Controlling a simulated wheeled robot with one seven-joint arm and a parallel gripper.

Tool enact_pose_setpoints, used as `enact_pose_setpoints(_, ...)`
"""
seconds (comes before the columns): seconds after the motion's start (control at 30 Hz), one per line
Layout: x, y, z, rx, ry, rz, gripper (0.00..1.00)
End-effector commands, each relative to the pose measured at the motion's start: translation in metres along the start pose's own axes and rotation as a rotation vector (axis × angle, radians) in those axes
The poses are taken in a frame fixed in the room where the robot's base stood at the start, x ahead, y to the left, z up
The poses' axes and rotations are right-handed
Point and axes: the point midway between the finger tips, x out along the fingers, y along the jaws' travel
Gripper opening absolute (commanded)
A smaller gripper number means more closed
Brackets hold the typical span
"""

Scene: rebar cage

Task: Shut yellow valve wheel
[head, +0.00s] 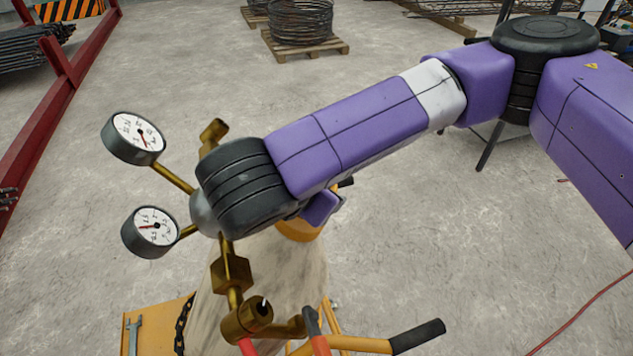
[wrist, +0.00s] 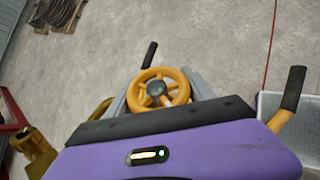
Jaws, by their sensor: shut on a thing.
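The yellow valve wheel (wrist: 160,72) is a spoked ring with a dark hub, in the middle of the wrist view. My gripper (wrist: 158,93) has one grey finger on each side of the wheel and is shut on its rim. In the head view my arm's dark wrist joint and purple links hide the wheel and most of my gripper. Only a purple piece of the gripper shows there, above a yellow-orange part (head: 300,230) on top of the pale gas cylinder (head: 280,275); I cannot tell whether that part belongs to the wheel.
Two round gauges (head: 135,138) (head: 153,232) on a brass regulator (head: 232,275) stand close to the left of my wrist. A yellow cart handle with a black grip (head: 418,337) is at the front. A wire coil on a pallet (head: 303,45) lies behind. The floor (head: 470,230) to the right is mostly clear.

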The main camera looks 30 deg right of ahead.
Motion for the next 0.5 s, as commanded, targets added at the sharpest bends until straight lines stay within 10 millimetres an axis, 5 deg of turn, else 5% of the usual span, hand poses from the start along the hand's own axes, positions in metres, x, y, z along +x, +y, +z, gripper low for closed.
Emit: enact_pose_setpoints(0.5,-0.002,-0.011,-0.001,0.208,0.0,-0.451,0.21)
